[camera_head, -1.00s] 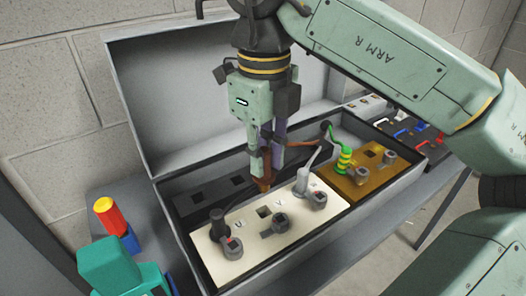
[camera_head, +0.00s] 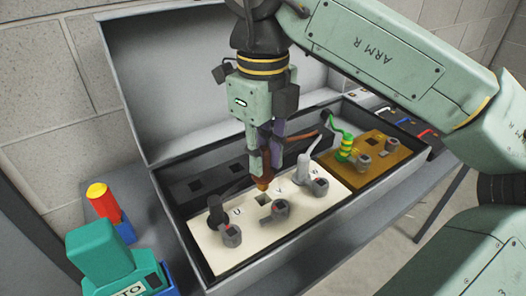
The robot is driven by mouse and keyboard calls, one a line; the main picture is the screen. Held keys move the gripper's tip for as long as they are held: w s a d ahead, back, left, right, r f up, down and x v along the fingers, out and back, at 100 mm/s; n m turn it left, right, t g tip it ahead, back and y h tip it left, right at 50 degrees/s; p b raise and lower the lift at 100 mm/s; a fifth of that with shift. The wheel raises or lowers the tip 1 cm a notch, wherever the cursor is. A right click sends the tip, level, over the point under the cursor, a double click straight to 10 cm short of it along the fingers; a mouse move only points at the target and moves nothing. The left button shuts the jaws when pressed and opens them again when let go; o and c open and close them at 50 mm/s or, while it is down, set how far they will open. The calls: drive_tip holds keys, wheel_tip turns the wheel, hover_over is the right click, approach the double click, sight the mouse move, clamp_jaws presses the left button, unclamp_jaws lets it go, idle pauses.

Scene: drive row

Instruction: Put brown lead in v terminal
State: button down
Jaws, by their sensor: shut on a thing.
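My gripper (camera_head: 266,168) points down over the open drive box and is shut on the brown lead. The brown lead (camera_head: 263,184) is upright in the jaws with its orange-brown tip low. Its cable runs off to the right behind the fingers. The V terminal is the empty square hole (camera_head: 263,199) in the middle of the cream terminal block (camera_head: 245,246). The lead's tip shows just behind the hole's far edge; whether it touches the block I cannot tell.
A black lead (camera_head: 215,212) stands at the left terminal and a grey lead (camera_head: 303,168) at the right one. Grey clamps (camera_head: 279,210) sit in front of the holes. A green-yellow lead (camera_head: 345,148) stands on the brass plate (camera_head: 375,170). The raised lid (camera_head: 165,95) stands behind.

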sight(263, 177)
drive_tip(key=shift+f+b, duration=0.8)
drive_tip(key=shift+f, duration=0.3)
drive_tip(key=shift+f, duration=0.35)
drive_tip(key=shift+f+b, duration=1.45)
drive_tip(key=shift+f, duration=0.1)
drive_tip(key=c, duration=1.4)
unclamp_jaws()
drive_tip(key=shift+r, duration=0.15)
wheel_tip(263, 177, up, 7)
drive_tip(key=shift+r, duration=0.15)
